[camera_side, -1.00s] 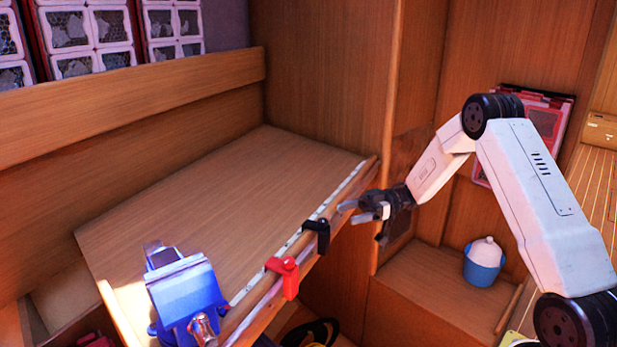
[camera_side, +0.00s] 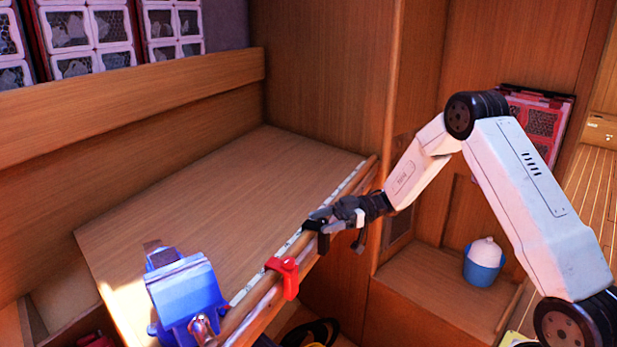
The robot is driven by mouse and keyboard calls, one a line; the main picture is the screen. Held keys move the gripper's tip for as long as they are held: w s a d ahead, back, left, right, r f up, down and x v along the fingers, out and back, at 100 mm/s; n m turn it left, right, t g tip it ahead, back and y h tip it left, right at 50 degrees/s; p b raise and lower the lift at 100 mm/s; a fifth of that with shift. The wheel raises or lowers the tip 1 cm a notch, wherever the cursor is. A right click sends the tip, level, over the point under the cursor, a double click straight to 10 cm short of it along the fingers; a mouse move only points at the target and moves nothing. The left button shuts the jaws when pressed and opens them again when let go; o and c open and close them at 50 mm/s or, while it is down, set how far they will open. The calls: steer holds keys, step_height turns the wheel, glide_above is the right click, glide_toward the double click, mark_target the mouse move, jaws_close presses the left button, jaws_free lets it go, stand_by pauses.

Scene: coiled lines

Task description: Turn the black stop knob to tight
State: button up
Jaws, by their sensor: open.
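The black stop (camera_side: 322,241) sits on the rail along the front edge of the wooden bench. Its upper part is partly hidden by my gripper, and I cannot make out its knob's setting. My gripper (camera_side: 318,221) is open, with its fingertips at the black stop. I cannot tell whether the fingers touch it. A red stop (camera_side: 284,277) sits on the same rail, nearer the camera and to the left. A white scale strip (camera_side: 262,277) runs along the bench edge beside the rail.
A blue vise (camera_side: 185,295) stands at the bench's near corner. The wooden bench top (camera_side: 235,200) is otherwise clear. A blue and white jug (camera_side: 484,262) stands on a low ledge at right. A coiled black line (camera_side: 322,332) lies below the rail.

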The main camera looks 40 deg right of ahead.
steer(key=shift+w+a, duration=0.1)
steer(key=shift+a, duration=0.3)
jaws_close()
steer(key=shift+m+t+h, duration=0.3)
steer(key=shift+m+t, duration=0.1)
steer(key=shift+t, duration=0.2)
steer(key=m+t+h, duration=0.2)
steer(key=m+t, duration=0.1)
steer(key=t, duration=0.1)
steer(key=shift+m+t+h, duration=1.7)
steer(key=shift+t+h, duration=0.1)
steer(key=shift+h, duration=0.4)
